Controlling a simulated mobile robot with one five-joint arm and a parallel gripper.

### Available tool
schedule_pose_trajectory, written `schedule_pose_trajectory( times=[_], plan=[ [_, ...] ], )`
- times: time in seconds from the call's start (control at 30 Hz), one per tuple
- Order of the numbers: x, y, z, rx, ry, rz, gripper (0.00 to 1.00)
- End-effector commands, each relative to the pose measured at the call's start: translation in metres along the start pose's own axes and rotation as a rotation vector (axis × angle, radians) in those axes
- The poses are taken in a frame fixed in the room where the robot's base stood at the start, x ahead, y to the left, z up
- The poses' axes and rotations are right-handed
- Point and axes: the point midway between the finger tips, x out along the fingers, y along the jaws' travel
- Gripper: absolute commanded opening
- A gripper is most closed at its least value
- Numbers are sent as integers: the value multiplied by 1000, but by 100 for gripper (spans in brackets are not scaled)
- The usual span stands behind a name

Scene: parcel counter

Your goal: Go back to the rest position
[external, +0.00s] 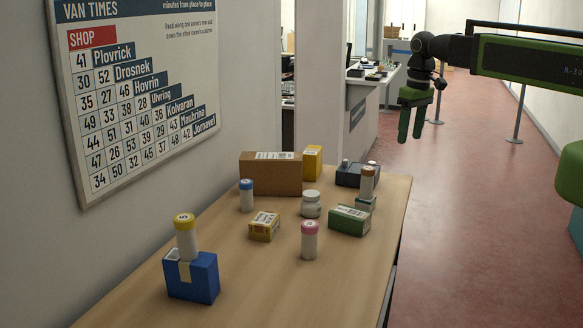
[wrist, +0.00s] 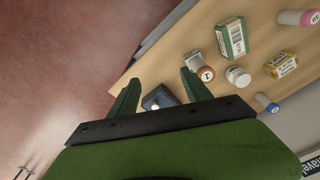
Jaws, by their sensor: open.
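My gripper (external: 411,122) is at the end of my raised green and black arm, at the upper right of the external view. It points down over the red floor, beyond the table's right edge and clear of everything on the table. In the wrist view my gripper (wrist: 155,88) has its two green fingers spread apart, with nothing held between them. A dark box (wrist: 160,98) shows beyond and below the fingers there, partly hidden by my gripper.
A wall stands left; the red floor right is open.

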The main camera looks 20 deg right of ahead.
Motion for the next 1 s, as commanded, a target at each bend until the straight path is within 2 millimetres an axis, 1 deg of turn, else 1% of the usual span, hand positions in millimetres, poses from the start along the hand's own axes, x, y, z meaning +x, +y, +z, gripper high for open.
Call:
schedule_pose_trajectory(
  times=[0.03, 0.1, 0.2, 0.3, 0.5, 0.57, 0.67, 0.77, 0.8, 0.9, 1.0],
  plan=[
    [-3, 36, 30, 88, -20, 10, 57],
    [-5, 69, 55, 178, -43, 21, 57],
    [-7, 93, 75, 251, -61, 31, 57],
    [-7, 100, 80, 272, -68, 33, 57],
    [-7, 99, 78, 269, -67, 33, 57],
    [-3, 99, 78, 268, -67, 33, 57],
    [17, 99, 79, 267, -66, 33, 57],
    [51, 100, 82, 267, -66, 33, 57],
    [67, 100, 83, 267, -66, 33, 57],
    [106, 102, 85, 267, -66, 33, 57],
    [128, 102, 87, 267, -66, 33, 57]
  ],
)
